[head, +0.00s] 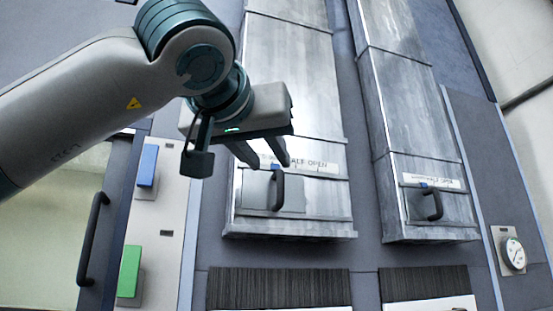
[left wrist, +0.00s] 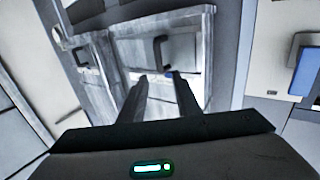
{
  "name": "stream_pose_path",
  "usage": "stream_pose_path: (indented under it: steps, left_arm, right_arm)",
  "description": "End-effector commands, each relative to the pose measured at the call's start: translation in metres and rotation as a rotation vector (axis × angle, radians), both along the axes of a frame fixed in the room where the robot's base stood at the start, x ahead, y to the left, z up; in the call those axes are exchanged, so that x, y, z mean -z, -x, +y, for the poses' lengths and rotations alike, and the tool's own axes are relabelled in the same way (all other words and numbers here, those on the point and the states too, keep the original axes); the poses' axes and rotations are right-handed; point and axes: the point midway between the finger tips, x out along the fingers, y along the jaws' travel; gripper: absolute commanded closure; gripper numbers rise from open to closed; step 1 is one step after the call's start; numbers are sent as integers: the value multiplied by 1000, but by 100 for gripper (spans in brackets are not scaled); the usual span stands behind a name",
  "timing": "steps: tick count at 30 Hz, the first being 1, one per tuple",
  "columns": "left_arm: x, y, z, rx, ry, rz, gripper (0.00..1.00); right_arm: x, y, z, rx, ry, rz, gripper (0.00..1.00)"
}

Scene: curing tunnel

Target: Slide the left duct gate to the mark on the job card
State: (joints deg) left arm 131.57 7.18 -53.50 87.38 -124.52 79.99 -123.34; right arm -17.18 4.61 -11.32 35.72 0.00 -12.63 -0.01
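The left duct gate (head: 258,192) is a grey metal plate low on the left duct, with a black bar handle (head: 279,190). The left wrist view shows the handle (left wrist: 161,50) beyond the parted fingers (left wrist: 156,78), with no visible contact. I cannot make out a job card. My right gripper is not in view.
The right duct has a similar handle (head: 434,205) and scale strip (head: 432,181). A blue block (head: 147,166) and a green block (head: 129,271) are on the left panel, beside a long black door handle (head: 92,238). A round gauge (head: 514,254) is at right. Dark ribbed strips (head: 279,288) hang below.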

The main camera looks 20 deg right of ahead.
Motion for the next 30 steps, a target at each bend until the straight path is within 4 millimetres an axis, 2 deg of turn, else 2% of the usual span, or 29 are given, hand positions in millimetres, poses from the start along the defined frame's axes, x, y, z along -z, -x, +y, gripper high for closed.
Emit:
stream_pose_path:
  steps: [3,10,24,26,28,30]
  left_arm:
    - [-3,-18,-12,2,0,4,70]
    - [-2,-43,-27,1,0,2,70]
    - [0,-50,-32,1,0,0,70]
    - [0,-50,-32,1,0,0,82]
    - [0,-50,-32,1,0,0,98]
    - [0,-50,-31,1,0,0,100]
  right_arm:
    - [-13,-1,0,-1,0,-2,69]
    - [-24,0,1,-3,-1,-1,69]
    - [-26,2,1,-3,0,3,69]
    - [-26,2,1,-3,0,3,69]
    - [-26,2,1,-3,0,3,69]
    - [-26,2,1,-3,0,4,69]
